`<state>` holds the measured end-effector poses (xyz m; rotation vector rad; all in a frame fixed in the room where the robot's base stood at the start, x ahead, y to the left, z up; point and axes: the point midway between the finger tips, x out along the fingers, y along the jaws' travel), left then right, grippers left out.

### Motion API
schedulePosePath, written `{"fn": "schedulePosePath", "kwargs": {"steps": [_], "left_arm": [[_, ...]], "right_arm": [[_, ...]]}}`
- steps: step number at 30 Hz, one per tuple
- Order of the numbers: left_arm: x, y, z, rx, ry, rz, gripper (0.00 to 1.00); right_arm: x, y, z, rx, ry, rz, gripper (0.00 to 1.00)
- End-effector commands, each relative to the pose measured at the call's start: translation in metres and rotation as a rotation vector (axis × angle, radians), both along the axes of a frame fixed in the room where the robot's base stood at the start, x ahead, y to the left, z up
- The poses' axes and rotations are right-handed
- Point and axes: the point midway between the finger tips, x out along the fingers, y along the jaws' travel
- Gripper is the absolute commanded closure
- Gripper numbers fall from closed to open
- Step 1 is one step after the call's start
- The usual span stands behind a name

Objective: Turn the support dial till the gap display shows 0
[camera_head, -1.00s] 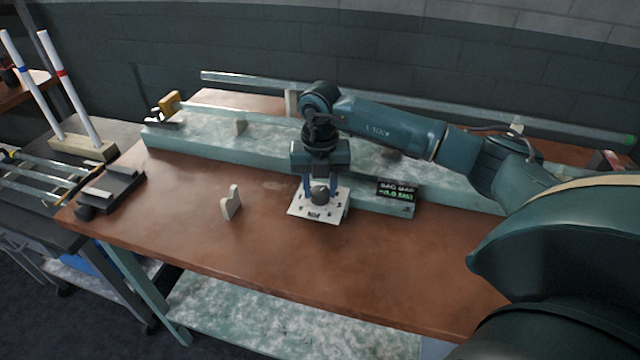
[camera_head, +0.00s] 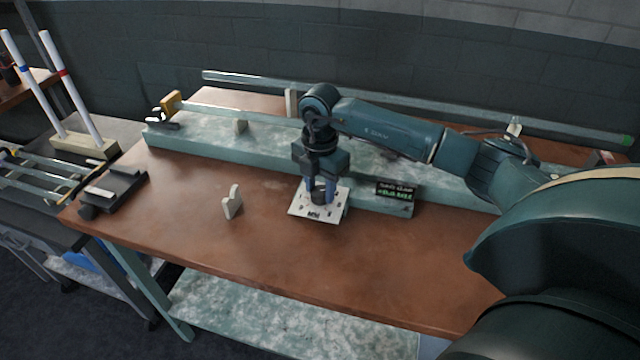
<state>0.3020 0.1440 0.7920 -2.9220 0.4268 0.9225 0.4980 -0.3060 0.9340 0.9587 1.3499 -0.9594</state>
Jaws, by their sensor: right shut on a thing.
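The support dial (camera_head: 318,197) is a small dark knob on a white marked plate (camera_head: 301,207) at the front of the bench. My right gripper (camera_head: 320,193) points straight down over the plate, its two fingers shut on the dial from either side. The gap display (camera_head: 395,194) is a small dark box with green and white text, just right of the plate. Its digits are too blurred to read surely. My left gripper is not in view.
A long pale green bed (camera_head: 190,142) with glass tubing runs along the back of the brown bench (camera_head: 270,250). A small cream support (camera_head: 232,203) stands left of the plate. A block with two white rods (camera_head: 80,145) stands on the left table. The bench front is clear.

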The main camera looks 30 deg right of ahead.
Motion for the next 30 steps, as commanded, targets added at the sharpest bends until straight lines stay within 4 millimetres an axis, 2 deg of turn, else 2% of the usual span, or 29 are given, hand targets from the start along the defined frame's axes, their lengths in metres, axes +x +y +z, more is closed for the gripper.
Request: {"fn": "schedulePosePath", "kwargs": {"steps": [16, 17, 18, 24, 30], "left_arm": [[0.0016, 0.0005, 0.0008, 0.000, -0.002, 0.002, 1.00], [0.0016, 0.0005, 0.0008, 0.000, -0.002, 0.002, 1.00], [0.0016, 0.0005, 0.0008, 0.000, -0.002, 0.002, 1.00], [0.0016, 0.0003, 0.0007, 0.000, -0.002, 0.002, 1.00], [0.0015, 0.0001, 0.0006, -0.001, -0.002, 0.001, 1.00]], "right_arm": [[0.0012, -0.0005, 0.0017, -0.001, -0.004, -0.024, 0.86], [0.0012, -0.0005, 0.0017, 0.000, -0.004, -0.023, 0.60], [0.0011, -0.0005, 0.0016, 0.000, -0.004, -0.023, 0.57], [0.0006, -0.0002, 0.0008, 0.000, -0.002, -0.022, 0.41], [0.0003, -0.0001, 0.0005, 0.000, -0.001, -0.021, 0.41]]}}
